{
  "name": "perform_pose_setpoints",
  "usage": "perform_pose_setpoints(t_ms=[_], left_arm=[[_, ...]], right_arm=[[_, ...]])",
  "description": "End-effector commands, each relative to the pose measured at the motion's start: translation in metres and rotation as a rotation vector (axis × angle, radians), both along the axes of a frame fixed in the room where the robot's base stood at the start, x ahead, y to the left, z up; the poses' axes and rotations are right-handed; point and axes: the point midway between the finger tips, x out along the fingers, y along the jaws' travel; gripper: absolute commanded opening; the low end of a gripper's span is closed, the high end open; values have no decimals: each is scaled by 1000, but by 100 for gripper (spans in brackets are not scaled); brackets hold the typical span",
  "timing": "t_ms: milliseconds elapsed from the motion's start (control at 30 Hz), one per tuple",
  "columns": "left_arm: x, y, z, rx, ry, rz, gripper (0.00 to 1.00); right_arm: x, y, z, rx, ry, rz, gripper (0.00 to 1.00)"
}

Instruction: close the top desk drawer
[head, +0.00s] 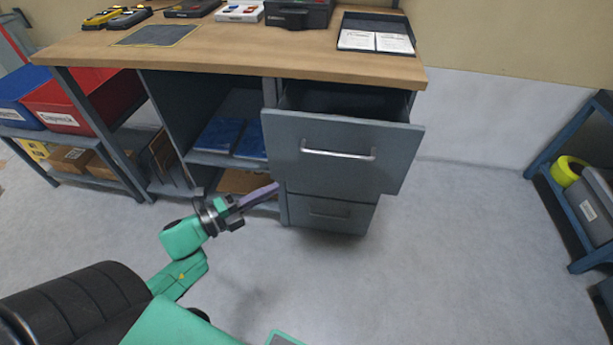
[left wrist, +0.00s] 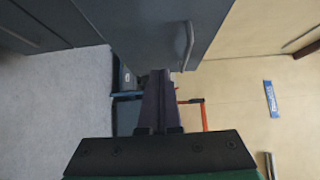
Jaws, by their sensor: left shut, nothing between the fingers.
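The top desk drawer (head: 340,170) is pulled out from the desk, with a grey front and a silver bar handle (head: 338,154). Its dark inside shows behind the front. The lower drawer (head: 330,212) below it sits in the cabinet. My left gripper (head: 276,188) is shut and empty, at the lower left of the top drawer's front. I cannot tell if it touches it. In the left wrist view the shut fingers (left wrist: 160,95) point toward a grey panel (left wrist: 150,30) with a handle (left wrist: 188,45). My right gripper is not in view.
The wooden desk top (head: 240,55) holds a black case, document tray and several devices. Red (head: 80,105) and blue bins sit on a shelf at left. A blue rack (head: 575,165) stands at right. The floor before the drawers is clear.

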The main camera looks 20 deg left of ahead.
Motion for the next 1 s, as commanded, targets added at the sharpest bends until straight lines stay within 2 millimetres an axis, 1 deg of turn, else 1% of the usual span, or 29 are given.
perform_pose_setpoints(t_ms=[100,367,500,600,700,1000], left_arm=[[22,-13,2,-1,-4,-1,0],[72,-42,1,-3,-1,2,0],[96,-35,0,0,1,4,0],[106,-33,0,-3,3,3,0],[110,-32,-1,-4,6,3,0],[110,-32,0,-4,5,3,0]], right_arm=[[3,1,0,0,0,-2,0],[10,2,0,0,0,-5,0],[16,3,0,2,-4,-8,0],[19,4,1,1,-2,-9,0],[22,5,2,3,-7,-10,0],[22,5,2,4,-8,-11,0]])
